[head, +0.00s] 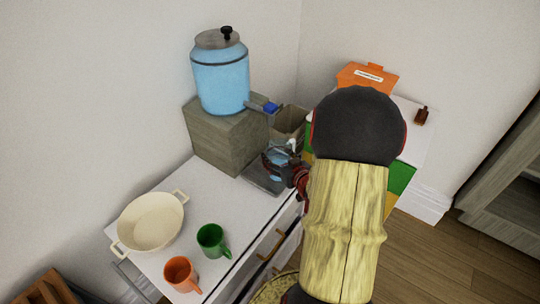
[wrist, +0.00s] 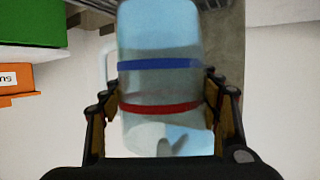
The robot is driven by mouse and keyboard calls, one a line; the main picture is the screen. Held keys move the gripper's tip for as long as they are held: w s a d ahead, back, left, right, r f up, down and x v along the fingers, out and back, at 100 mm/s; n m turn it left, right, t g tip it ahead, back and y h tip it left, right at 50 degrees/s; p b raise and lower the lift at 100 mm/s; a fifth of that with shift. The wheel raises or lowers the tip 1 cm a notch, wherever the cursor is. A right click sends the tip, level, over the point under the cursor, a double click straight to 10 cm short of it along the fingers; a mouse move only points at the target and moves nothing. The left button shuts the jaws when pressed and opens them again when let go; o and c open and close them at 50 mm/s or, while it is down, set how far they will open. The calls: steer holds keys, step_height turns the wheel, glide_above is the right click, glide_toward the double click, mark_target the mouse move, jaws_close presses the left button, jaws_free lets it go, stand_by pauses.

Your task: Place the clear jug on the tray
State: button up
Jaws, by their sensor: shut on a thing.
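The clear jug (head: 279,154) is beneath the tap of the blue water dispenser, partly hidden by my gripper (head: 288,168). In the wrist view the jug (wrist: 160,82) fills the space between my fingers and shows a blue band and a red band. My gripper is shut on its sides. A flat grey tray (head: 259,182) lies on the white top, just below the jug. I cannot tell whether the jug's base touches the tray.
The blue dispenser (head: 221,80) stands on a wooden block (head: 212,135). A cream pan (head: 150,222), a green mug (head: 211,240) and an orange mug (head: 180,274) stand toward the front left. An orange box (head: 366,77) is behind my arm. The white top between pan and tray is clear.

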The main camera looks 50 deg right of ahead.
steer(key=w+d, duration=0.1)
steer(key=w, duration=0.1)
steer(key=w+b, duration=0.1)
steer(key=w, duration=0.1)
steer(key=w+d, duration=0.1)
steer(key=w, duration=0.1)
steer(key=shift+d, duration=0.35)
steer(key=shift+f+b, duration=1.15)
steer(key=shift+f, duration=0.55)
steer(key=shift+f, duration=0.15)
steer(key=o, duration=1.4)
steer(key=shift+s, duration=0.1)
steer(key=shift+o, duration=0.3)
